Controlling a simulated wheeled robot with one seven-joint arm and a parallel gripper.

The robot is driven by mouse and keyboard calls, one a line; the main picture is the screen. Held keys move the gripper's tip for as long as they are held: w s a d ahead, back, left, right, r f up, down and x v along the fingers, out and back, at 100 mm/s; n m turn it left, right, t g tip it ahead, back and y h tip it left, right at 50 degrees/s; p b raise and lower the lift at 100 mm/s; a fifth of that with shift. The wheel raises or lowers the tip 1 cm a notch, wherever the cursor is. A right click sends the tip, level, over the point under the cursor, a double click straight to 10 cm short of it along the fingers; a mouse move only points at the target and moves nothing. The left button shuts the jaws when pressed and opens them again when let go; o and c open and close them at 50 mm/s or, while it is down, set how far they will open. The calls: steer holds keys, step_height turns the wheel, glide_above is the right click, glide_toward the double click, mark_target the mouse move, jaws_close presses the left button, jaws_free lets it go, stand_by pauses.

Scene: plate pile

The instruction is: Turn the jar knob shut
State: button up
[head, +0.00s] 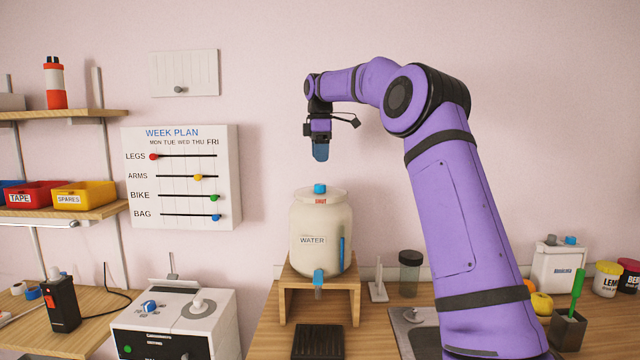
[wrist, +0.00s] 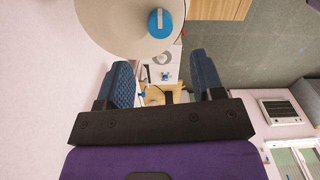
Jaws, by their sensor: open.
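A cream jar (head: 321,222) labelled WATER stands upright on a small wooden stand. A blue knob (head: 320,188) sits on its lid, above a small red SHUT mark. In the wrist view the knob (wrist: 160,32) is a blue disc with a white stripe, on the pale jar top (wrist: 115,22). A blue tap (head: 319,277) is at the jar's lower front. My gripper (head: 320,152) points down above the knob, with a clear gap between them. In the wrist view my gripper (wrist: 163,75) has its blue fingers wide apart and nothing between them.
The wooden stand (head: 292,284) raises the jar above the counter. A black drip tray (head: 319,342) lies in front. A dark-lidded glass jar (head: 410,272) stands to the right, and a white machine (head: 178,318) is at lower left. The air around the jar top is free.

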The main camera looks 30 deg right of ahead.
mark_target(320, 188)
step_height(320, 188, down, 8)
steer(key=shift+f, duration=0.25)
steer(key=c, duration=0.9)
